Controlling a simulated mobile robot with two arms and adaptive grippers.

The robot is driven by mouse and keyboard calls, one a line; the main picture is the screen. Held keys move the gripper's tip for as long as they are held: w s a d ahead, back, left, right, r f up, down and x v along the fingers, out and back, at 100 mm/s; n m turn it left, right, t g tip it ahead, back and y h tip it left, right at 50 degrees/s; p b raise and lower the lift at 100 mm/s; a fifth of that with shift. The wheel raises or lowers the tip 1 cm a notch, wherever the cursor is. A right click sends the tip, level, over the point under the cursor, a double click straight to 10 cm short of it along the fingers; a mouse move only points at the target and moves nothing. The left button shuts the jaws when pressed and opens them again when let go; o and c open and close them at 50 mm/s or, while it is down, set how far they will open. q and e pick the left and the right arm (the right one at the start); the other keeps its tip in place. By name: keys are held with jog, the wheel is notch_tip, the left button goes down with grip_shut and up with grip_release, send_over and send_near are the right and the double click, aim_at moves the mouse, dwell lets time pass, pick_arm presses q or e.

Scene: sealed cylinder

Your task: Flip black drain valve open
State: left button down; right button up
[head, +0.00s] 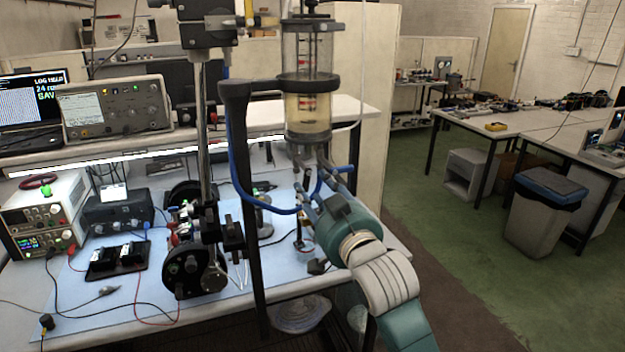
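The clear sealed cylinder (307,82) with red marks and yellowish liquid hangs upright on a black stand at the centre of the head view. My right arm comes up from the lower right. Its gripper (318,185) is just below the cylinder's lower end, close to the dark fittings (309,150) there. Finger parts show on both sides of this spot, but their tips are small and overlap the fittings. I cannot tell whether they touch or grip anything. I cannot make out the black drain valve or its position among these parts. My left gripper is not in view.
A blue tube (240,182) loops beside the gripper. The black stand post (246,230) and a metal column (203,150) stand to the left. The bench (75,285) holds instruments and cables. Open green floor (450,240) lies to the right, with a bin (543,215) beyond.

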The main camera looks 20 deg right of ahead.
jog(key=shift+w+a+r, duration=0.1)
jog(key=shift+w, duration=0.9)
grip_shut()
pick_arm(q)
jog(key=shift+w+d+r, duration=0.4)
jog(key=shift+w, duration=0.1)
pick_arm(e)
jog(key=shift+d+n, duration=0.25)
jog(key=shift+n, duration=0.85)
grip_release()
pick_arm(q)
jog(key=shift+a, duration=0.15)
